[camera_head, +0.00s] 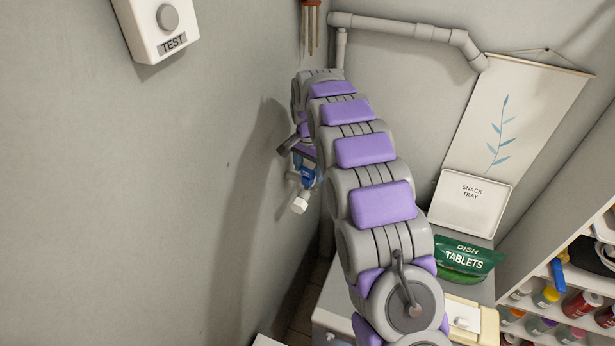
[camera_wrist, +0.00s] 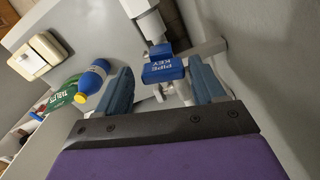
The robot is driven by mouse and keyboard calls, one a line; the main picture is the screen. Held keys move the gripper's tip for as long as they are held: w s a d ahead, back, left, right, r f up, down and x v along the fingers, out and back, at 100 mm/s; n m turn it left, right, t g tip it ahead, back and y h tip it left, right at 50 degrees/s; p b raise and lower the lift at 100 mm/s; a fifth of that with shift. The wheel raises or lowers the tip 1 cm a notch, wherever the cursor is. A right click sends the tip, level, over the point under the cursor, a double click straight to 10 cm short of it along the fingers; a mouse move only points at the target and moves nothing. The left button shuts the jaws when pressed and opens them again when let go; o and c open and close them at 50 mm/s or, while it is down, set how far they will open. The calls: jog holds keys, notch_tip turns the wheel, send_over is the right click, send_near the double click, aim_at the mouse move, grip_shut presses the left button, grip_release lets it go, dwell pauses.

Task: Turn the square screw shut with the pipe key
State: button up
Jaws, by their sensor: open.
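The pipe key (camera_wrist: 164,70) is a blue block with its name in white and pale metal parts. In the wrist view it lies between the two blue fingers of my open gripper (camera_wrist: 163,66), with a visible gap on each side. In the head view the blue key (camera_head: 307,176) shows beside the left wall, partly behind my arm. My gripper is mostly hidden there. A white pipe end (camera_wrist: 146,22) is just beyond the key, and its white tip (camera_head: 299,204) shows in the head view. I cannot make out the square screw.
The left wall is close to my gripper. A counter holds a green dish tablets bag (camera_head: 464,262) and a cream box (camera_head: 465,318). A snack tray (camera_head: 471,204) leans behind them. A blue bottle (camera_wrist: 95,76) shows left of my gripper. A shelf with bottles stands at right.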

aim_at(308, 169)
jog(key=shift+a+r+p, duration=0.1)
jog(key=shift+r+p, duration=0.8)
jog(key=shift+r, duration=2.15)
notch_tip(308, 169, up, 12)
jog(key=p, duration=0.2)
jog(key=shift+w+f, duration=0.1)
jog(key=shift+f, duration=0.05)
